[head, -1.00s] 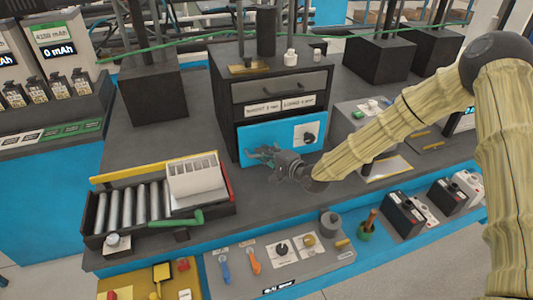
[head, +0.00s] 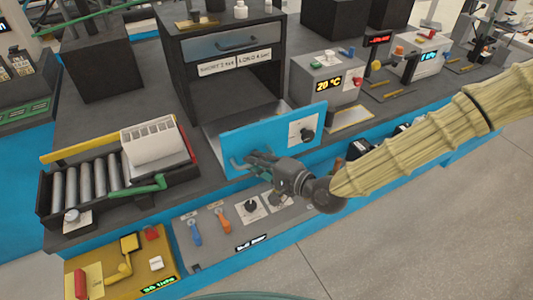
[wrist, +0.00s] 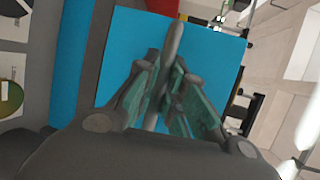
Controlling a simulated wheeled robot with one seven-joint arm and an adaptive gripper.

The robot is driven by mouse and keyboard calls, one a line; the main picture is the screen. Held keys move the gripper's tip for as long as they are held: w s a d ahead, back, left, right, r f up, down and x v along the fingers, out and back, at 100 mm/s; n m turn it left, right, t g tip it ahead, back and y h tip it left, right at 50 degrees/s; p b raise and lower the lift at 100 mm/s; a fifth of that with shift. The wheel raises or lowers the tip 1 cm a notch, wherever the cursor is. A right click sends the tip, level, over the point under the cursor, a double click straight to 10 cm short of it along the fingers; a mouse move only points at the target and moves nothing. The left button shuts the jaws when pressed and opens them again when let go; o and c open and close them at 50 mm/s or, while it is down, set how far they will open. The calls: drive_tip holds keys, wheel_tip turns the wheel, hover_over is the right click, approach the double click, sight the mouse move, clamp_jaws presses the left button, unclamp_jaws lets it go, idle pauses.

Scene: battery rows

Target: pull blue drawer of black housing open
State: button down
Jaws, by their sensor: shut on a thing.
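The black housing (head: 178,62) stands on the grey bench in the head view. Its blue drawer (head: 268,138) is drawn out of the lower opening toward me, with a clear gap behind its front panel. The blue front also fills the middle of the wrist view (wrist: 215,50). My gripper (head: 255,163) is at the left part of the drawer front. In the wrist view its green-padded fingers (wrist: 168,95) are closed around the grey bar handle (wrist: 176,42). A dark knob on a white plate (head: 305,134) sits on the right of the drawer front.
A grey upper drawer (head: 222,42) above is closed. A roller tray (head: 95,185) with a white rack stands left. A control panel (head: 215,240) with levers lies below the drawer. A temperature box (head: 325,80) stands right. Open floor lies at lower right.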

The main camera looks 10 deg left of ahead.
drive_tip(key=shift+s+d, duration=0.1)
drive_tip(key=shift+s, duration=0.1)
drive_tip(key=c, duration=1.8)
unclamp_jaws()
drive_tip(key=shift+o, duration=0.2)
drive_tip(key=v, duration=1.2)
drive_tip(key=shift+f, duration=0.1)
